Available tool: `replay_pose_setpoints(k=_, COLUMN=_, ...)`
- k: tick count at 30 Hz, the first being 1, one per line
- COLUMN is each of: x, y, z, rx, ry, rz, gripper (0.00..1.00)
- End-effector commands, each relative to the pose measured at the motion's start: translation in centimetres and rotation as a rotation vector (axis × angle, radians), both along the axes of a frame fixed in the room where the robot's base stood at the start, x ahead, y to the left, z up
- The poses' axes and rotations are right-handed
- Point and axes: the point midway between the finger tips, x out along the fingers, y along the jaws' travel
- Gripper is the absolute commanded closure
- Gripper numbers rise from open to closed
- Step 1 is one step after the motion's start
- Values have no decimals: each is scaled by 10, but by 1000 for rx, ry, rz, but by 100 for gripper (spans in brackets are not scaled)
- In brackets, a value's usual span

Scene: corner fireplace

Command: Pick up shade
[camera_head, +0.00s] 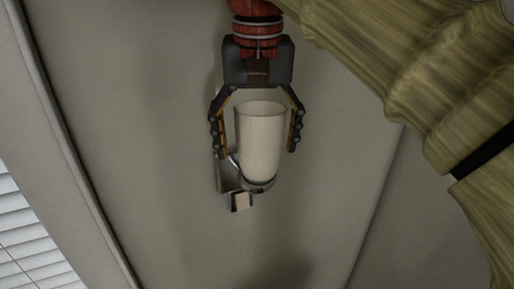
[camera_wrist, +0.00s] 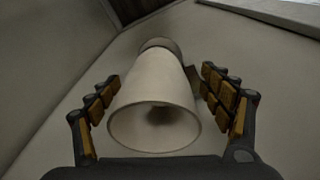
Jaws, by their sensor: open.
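The shade (camera_head: 260,143) is a cream, open-topped cylinder on a metal wall fitting (camera_head: 240,186) in the head view. It stands nearly upright, with its lower end in the fitting. In the wrist view the shade (camera_wrist: 155,98) points its open rim toward the camera. My gripper (camera_head: 256,145) is open around the shade, one finger on each side. In the wrist view my gripper (camera_wrist: 163,92) shows gaps between both fingers and the shade. The fitting is partly hidden behind the shade.
A plain beige wall (camera_head: 150,140) surrounds the fitting, with free room on both sides. White window blinds (camera_head: 30,235) show at the lower left.

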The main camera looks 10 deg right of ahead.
Motion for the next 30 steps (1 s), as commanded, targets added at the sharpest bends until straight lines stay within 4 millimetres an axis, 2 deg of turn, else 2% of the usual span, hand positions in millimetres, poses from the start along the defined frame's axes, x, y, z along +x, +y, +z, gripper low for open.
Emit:
replay_pose_setpoints(k=3, x=1, y=0, z=-15, rx=0, ry=1, rz=0, gripper=20)
replay_pose_setpoints(k=6, x=2, y=0, z=-21, rx=0, ry=0, rz=0, gripper=20)
replay_pose_setpoints(k=14, x=3, y=0, z=-23, rx=1, ry=-2, rz=0, gripper=21)
replay_pose_setpoints(k=30, x=3, y=0, z=-23, rx=1, ry=0, rz=0, gripper=52)
